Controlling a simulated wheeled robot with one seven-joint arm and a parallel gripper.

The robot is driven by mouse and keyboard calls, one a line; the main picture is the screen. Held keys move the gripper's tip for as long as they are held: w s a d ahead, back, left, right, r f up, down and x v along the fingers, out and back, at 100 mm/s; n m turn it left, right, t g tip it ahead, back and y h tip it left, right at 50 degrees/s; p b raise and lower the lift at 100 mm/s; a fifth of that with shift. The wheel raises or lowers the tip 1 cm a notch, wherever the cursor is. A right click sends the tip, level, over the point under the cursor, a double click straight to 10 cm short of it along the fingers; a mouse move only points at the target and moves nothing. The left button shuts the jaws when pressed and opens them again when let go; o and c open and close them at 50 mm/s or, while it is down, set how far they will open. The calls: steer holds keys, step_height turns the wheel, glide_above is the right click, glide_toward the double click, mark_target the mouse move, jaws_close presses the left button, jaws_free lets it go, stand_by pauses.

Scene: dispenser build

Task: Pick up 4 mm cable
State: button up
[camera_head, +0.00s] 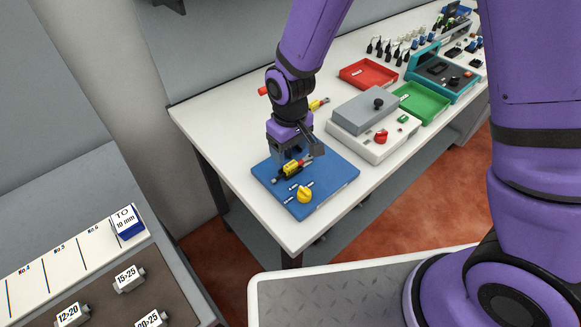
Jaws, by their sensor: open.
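A blue board (330,188) lies at the near left end of the white table. It has a yellow knob (304,194) and small white labels too small to read surely. A short yellow and black piece with a reddish end (291,170) lies on the board just below my gripper; I cannot tell for sure that it is the 4 mm cable. My gripper (299,157) points down over the board's far part, open, close above this piece. Whether the fingers touch it is hidden. Another yellow and red piece (318,104) shows behind my arm.
A grey box (365,110) on a white base with a red knob (381,137) stands right of the board. Red (368,73) and green (421,103) trays and a teal case (441,75) lie farther back. A separate bench with labelled blocks (129,279) is at lower left.

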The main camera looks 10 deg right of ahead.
mark_target(291, 164)
steer(key=shift+w+d+f, duration=0.1)
steer(key=shift+w+f, duration=0.05)
steer(key=shift+f, duration=1.35)
steer(key=shift+w+f, duration=0.15)
steer(key=shift+f, duration=1.35)
steer(key=shift+c, duration=0.2)
steer(key=c, duration=1.1)
steer(key=shift+o, duration=0.2)
steer(key=shift+r, duration=0.15)
